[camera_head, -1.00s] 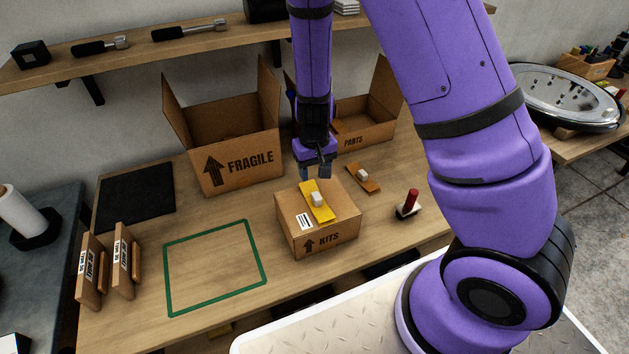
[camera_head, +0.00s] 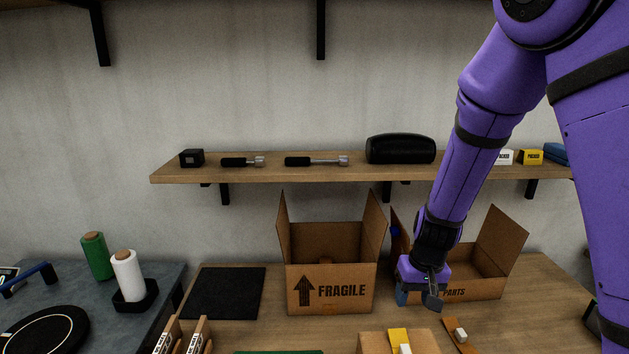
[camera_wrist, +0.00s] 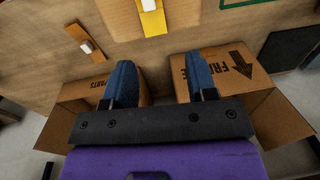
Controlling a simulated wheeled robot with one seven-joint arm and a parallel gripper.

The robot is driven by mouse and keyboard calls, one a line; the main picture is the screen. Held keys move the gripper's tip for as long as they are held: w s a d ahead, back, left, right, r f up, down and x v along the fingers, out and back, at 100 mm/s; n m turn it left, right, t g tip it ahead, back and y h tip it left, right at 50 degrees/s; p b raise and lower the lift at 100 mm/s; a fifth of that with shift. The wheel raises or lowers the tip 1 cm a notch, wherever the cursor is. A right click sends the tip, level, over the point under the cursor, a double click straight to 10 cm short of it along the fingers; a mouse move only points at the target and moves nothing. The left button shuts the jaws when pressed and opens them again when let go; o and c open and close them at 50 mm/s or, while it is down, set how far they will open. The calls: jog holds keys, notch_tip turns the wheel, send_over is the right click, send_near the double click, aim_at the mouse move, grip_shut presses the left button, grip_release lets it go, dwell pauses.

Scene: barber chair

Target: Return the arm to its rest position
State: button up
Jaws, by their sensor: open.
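My purple arm comes down from the upper right in the head view, and my gripper (camera_head: 420,298) hangs in front of the PARTS box (camera_head: 476,290). In the wrist view my gripper (camera_wrist: 163,85) shows two blue fingers spread apart with nothing between them. Below them lie the bench top and the two open cartons. The KITS box (camera_head: 372,343) with a yellow strip (camera_head: 399,341) on it is partly cut off at the bottom of the head view. My gripper is apart from it.
An open FRAGILE box (camera_head: 330,290) stands left of my gripper. A wooden shelf (camera_head: 300,170) with tools and a black case (camera_head: 400,149) runs along the wall. A black mat (camera_head: 225,293) lies on the bench. Spools (camera_head: 128,275) stand on the left table. Free space lies above the bench.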

notch_tip(320, 180, up, 11)
jog(key=s+t+y, duration=0.1)
jog(key=s, duration=0.2)
jog(key=s+d+r+t+h, duration=0.1)
jog(key=s+d+r+t, duration=0.1)
jog(key=s+r, duration=0.6)
jog(key=s+d+r+t+h, duration=0.1)
jog(key=s+d+r, duration=0.4)
jog(key=s+r, duration=0.4)
jog(key=shift+s+r+t, duration=0.3)
jog(key=shift+s+t, duration=0.1)
jog(key=shift+s, duration=0.6)
